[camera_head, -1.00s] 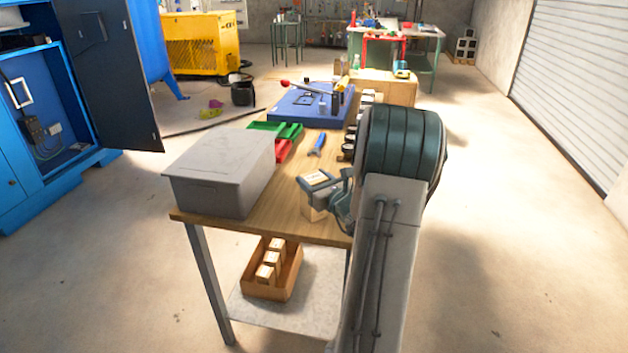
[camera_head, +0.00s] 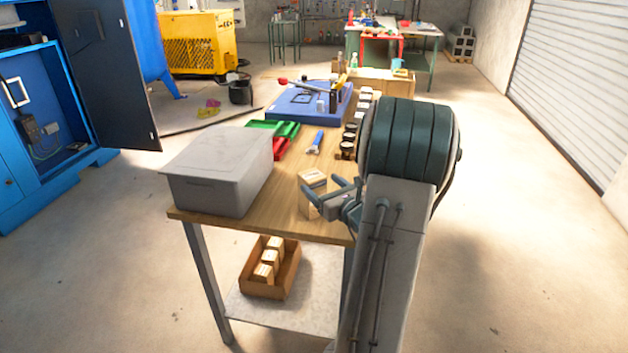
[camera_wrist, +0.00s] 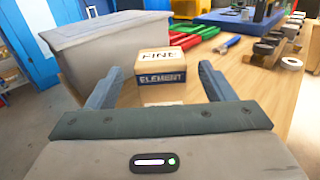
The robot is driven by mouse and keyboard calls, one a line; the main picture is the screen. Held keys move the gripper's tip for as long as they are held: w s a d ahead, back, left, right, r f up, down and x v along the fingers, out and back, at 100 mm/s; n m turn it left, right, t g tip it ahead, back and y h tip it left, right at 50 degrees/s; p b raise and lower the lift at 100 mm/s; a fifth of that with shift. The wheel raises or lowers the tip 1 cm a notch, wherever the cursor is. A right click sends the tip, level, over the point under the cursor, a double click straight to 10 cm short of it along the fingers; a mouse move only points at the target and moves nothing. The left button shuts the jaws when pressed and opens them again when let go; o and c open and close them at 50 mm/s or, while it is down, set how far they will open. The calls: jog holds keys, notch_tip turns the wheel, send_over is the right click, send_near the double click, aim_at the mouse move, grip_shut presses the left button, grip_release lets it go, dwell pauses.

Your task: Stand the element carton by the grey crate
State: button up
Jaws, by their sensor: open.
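The element carton (camera_wrist: 160,68) is a small cream box with a dark blue band reading ELEMENT and FINE on its top. It stands upright on the wooden bench, just right of the grey crate (camera_wrist: 105,45), with a narrow strip of bench seeming to lie between them. In the head view the carton (camera_head: 312,180) is partly hidden by my gripper (camera_head: 325,192), and the lidded grey crate (camera_head: 215,185) is to its left. In the wrist view my gripper (camera_wrist: 156,82) is open, its fingers apart on either side of the carton's near side.
Green and red trays (camera_head: 275,135), a blue-handled tool (camera_head: 316,142) and a row of dark round parts (camera_head: 350,138) lie farther back on the bench. A blue plate with a lever (camera_head: 305,100) is beyond. An open box of cartons (camera_head: 270,268) sits on the lower shelf.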

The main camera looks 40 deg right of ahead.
jog(key=s, duration=0.7)
jog(key=s+a+n+g+y, duration=0.1)
jog(key=a+n+g+y, duration=0.45)
jog(key=a+n, duration=0.6)
jog(key=a+n+g+y, duration=0.5)
jog(key=a+n+y, duration=0.1)
jog(key=a, duration=1.1)
jog(key=s+a+n+g+h, duration=0.2)
jog(key=s+n+h, duration=0.3)
jog(key=n, duration=0.4)
jog(key=s+a+n+g+h, duration=0.1)
jog(key=s+n+g+h, duration=0.2)
jog(key=s+n, duration=0.3)
jog(key=shift+s+a+f+n+h, duration=0.15)
jog(key=shift+s+a+n+h, duration=0.5)
jog(key=shift+n, duration=1.6)
jog(key=shift+w+d+g, duration=0.25)
jog(key=shift+w, duration=0.05)
